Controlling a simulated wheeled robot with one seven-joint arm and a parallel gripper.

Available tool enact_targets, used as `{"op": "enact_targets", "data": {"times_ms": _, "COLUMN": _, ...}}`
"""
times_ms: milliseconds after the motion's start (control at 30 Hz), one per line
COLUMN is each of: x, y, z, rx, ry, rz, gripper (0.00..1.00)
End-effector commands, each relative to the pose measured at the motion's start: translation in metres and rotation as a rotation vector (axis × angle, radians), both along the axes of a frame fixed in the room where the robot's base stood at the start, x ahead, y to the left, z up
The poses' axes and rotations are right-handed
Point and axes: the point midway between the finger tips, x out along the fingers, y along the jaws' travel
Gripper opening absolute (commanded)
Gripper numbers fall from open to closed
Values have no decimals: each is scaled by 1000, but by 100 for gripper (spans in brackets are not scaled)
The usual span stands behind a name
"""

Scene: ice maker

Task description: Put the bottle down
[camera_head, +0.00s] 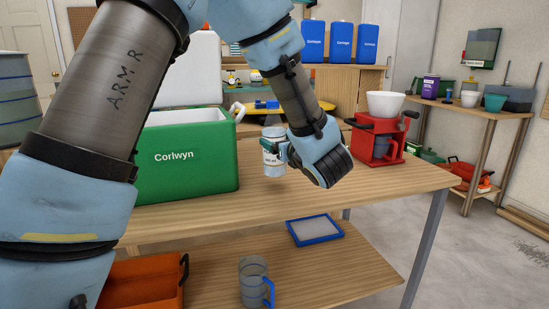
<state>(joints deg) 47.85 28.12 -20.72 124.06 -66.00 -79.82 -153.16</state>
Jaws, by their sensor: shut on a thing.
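My arm reaches in from the left and bends down over the wooden table. My gripper (274,146) is at the end of it, to the right of the green cooler. It is shut on a clear bottle (274,163) with a pale label. The bottle is upright, and its upper part is partly hidden by the gripper. Its base is at the tabletop (330,191); I cannot tell whether it touches the wood.
A green cooler (190,170) marked "Corlwyn" stands left of the bottle. A red ice crusher (374,140) with a white bowl (385,104) stands to the right. The front tabletop is clear. A mug (253,285), a blue-framed tray (314,230) and an orange bin (140,284) are on the lower shelf.

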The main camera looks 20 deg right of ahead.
Motion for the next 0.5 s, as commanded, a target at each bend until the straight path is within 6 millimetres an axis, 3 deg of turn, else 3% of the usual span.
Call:
{"op": "enact_targets", "data": {"times_ms": 333, "x": 0, "y": 0, "z": -36, "rx": 2, "ry": 0, "rz": -1, "gripper": 0}}
{"op": "enact_targets", "data": {"times_ms": 500, "x": 0, "y": 0, "z": -38, "rx": -1, "ry": -3, "rz": -1, "gripper": 0}}
